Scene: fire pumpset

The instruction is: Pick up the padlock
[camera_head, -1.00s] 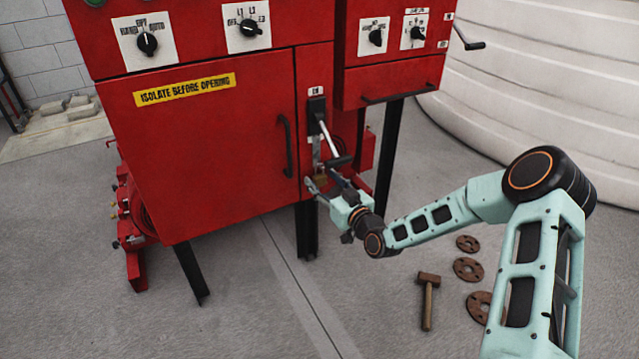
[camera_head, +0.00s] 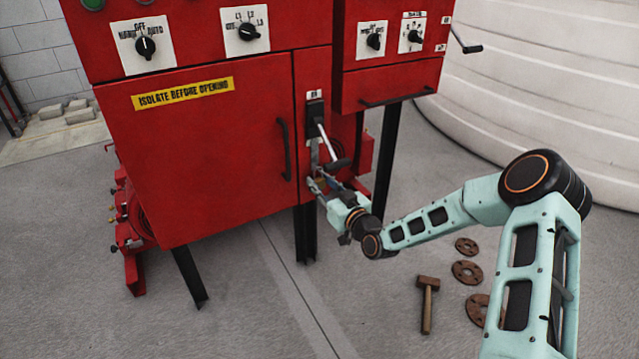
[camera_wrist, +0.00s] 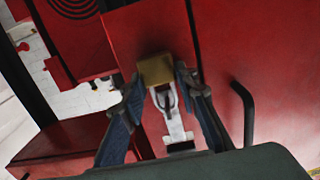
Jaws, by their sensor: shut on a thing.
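The padlock (camera_wrist: 155,70) has a brass-coloured, box-shaped body and shows between my fingertips in the wrist view. Its shackle (camera_wrist: 166,98) points toward a pale metal plate (camera_wrist: 176,125) below the switch handle; I cannot tell whether it still passes through that plate. My gripper (camera_wrist: 158,78) is shut on the padlock body, one finger on each side. In the head view my gripper (camera_head: 318,186) is at the lower right edge of the red cabinet door, under the switch handle (camera_head: 328,145), and mostly hides the padlock.
The red cabinet (camera_head: 215,150) stands on dark legs, with a door handle (camera_head: 284,148) left of my gripper. A hammer (camera_head: 428,303) and rusty flanges (camera_head: 467,271) lie on the floor at right. A white ribbed tank (camera_head: 540,80) stands behind. Floor in front is clear.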

